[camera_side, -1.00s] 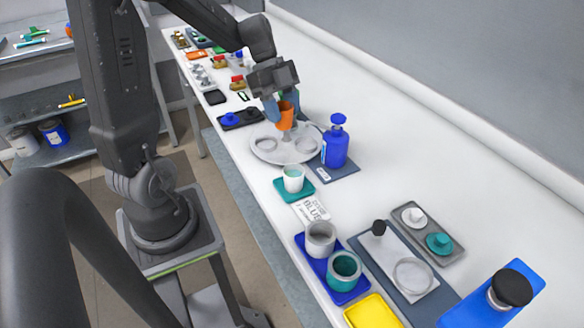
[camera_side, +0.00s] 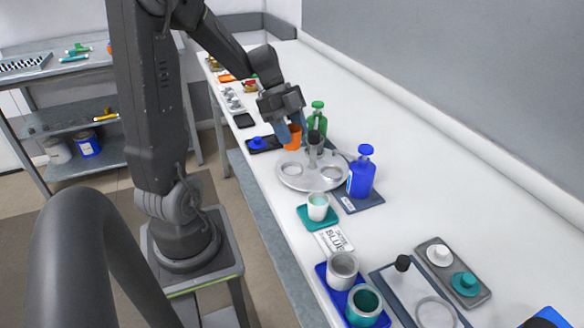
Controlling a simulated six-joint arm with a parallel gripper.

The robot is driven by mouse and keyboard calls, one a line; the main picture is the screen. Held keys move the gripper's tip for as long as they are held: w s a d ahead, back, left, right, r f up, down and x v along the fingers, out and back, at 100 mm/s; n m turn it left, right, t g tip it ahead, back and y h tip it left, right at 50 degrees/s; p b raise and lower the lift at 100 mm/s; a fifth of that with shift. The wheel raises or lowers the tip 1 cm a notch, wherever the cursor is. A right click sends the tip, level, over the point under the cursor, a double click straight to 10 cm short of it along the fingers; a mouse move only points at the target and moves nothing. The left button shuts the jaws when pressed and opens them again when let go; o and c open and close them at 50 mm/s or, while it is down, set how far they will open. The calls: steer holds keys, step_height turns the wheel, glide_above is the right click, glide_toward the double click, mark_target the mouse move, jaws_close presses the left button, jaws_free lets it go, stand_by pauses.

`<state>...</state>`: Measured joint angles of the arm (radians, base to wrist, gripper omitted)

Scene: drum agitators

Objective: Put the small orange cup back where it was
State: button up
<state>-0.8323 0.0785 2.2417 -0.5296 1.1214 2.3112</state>
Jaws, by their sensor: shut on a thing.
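The small orange cup (camera_side: 293,138) is in my gripper (camera_side: 291,130), which is shut on it. The cup is at the far left edge of the round grey plate (camera_side: 290,180), near the dark-topped post (camera_side: 314,143) that stands there. I cannot tell the gap between the cup and what lies below it.
A green bottle (camera_side: 317,124) stands close on the right, and a blue pump bottle (camera_side: 361,177) nearer. A black tray with a blue piece (camera_side: 258,142) lies left of the plate. A white cup on a teal coaster (camera_side: 317,208) stands in front.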

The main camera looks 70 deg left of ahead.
step_height(320, 180, down, 7)
steer(key=shift+f, duration=0.2)
steer(key=shift+f, duration=0.1)
steer(key=o, duration=0.6)
steer(key=v, duration=1.2)
steer(key=shift+s+d+r+n+t+y, duration=0.75)
steer(key=shift+d+n, duration=1.5)
steer(key=shift+d, duration=1.7)
steer(key=shift+s+d+r+n+t+y, duration=0.3)
steer(key=shift+s+d+r+n+y, duration=0.8)
steer(key=shift+d+n, duration=1.95)
steer(key=shift+s+d+r+n+t+y, duration=0.55)
steer(key=shift+s+d+r+n+y, duration=0.65)
steer(key=shift+d, duration=3.6)
